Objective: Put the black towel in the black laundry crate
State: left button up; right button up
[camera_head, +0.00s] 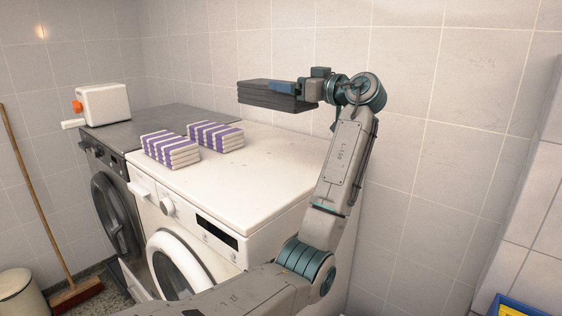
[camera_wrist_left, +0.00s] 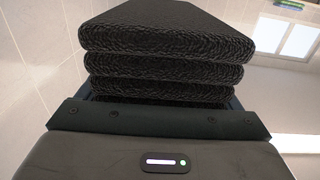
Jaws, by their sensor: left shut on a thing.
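The black towel (camera_head: 262,97) is a folded stack of several layers. My left gripper (camera_head: 292,88) is shut on its right end in the head view and holds it in the air, above the back of the white washing machine and in front of the tiled wall. In the left wrist view the towel (camera_wrist_left: 165,45) fills the upper middle, its folded edges facing the camera. My right gripper is not in view. I see no black laundry crate in either view.
Two purple-and-white striped folded towels (camera_head: 171,150) (camera_head: 216,136) lie on the white machine (camera_head: 255,175). A dark grey machine (camera_head: 170,121) beside it bears a white box-shaped thing (camera_head: 104,103). A broom (camera_head: 76,296) and bin (camera_head: 20,299) stand at left. A blue container edge (camera_head: 512,307) shows lower right.

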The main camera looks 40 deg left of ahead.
pick_arm(q)
jog(key=f, duration=0.1)
jog(key=f+p, duration=0.1)
jog(key=w+a+f, duration=0.1)
jog(key=f, duration=0.1)
jog(key=shift+p, duration=0.35)
jog(key=f+p, duration=0.2)
jog(key=f, duration=0.4)
jog(key=f+p, duration=0.3)
jog(key=f, duration=0.3)
jog(key=shift+s+d+f, duration=0.2)
jog(key=shift+f, duration=0.05)
jog(key=shift+s+f, duration=0.1)
jog(key=shift+f, duration=0.4)
jog(key=o, duration=0.9)
